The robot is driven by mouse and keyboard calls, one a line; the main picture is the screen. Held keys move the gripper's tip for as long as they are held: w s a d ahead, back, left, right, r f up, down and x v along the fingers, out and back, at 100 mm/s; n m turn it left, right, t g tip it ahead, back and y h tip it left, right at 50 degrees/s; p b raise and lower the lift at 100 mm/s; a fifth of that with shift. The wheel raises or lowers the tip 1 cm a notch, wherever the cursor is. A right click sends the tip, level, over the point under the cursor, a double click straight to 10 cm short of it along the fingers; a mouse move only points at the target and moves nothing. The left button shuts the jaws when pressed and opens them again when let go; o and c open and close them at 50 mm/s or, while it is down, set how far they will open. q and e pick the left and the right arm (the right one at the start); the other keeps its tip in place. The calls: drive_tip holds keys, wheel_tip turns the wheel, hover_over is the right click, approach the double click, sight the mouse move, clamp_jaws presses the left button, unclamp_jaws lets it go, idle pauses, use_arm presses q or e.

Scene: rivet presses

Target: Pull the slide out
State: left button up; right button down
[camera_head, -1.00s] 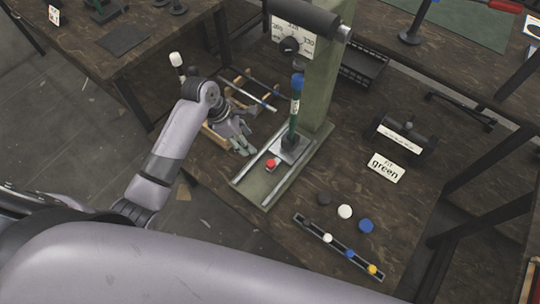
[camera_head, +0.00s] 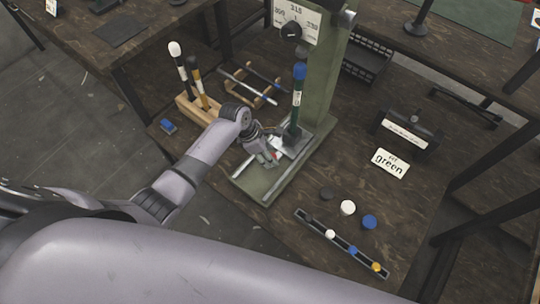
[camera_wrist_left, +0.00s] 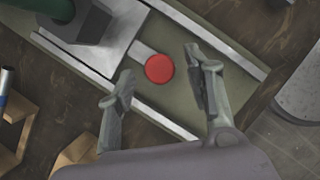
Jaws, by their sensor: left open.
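The slide (camera_wrist_left: 98,65) is a grey plate between two metal rails on the base of a green press (camera_head: 265,190). A short tongue with a round red knob (camera_wrist_left: 159,68) sticks out from its front. A green tool with a blue top (camera_head: 298,98) stands upright on the slide. My left gripper (camera_head: 270,163) is over the rails at the front of the slide and hides most of the knob in the head view. In the left wrist view the gripper (camera_wrist_left: 160,95) is open, with its fingers apart on either side of the knob's line, apparently not touching it. My right gripper is not in view.
A wooden rack (camera_head: 200,112) holding upright tools and a blue block (camera_head: 168,126) are on the left. A sign reading "green" (camera_head: 390,163), loose round caps (camera_head: 347,208) and a narrow strip of coloured pieces (camera_head: 340,243) are on the right. The press column (camera_head: 325,75) rises behind.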

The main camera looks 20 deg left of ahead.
use_arm(q)
drive_tip(key=shift+w+d+f, duration=0.15)
drive_tip(key=shift+d+f, duration=0.1)
drive_tip(key=shift+f, duration=0.4)
drive_tip(key=shift+c, duration=0.4)
clamp_jaws()
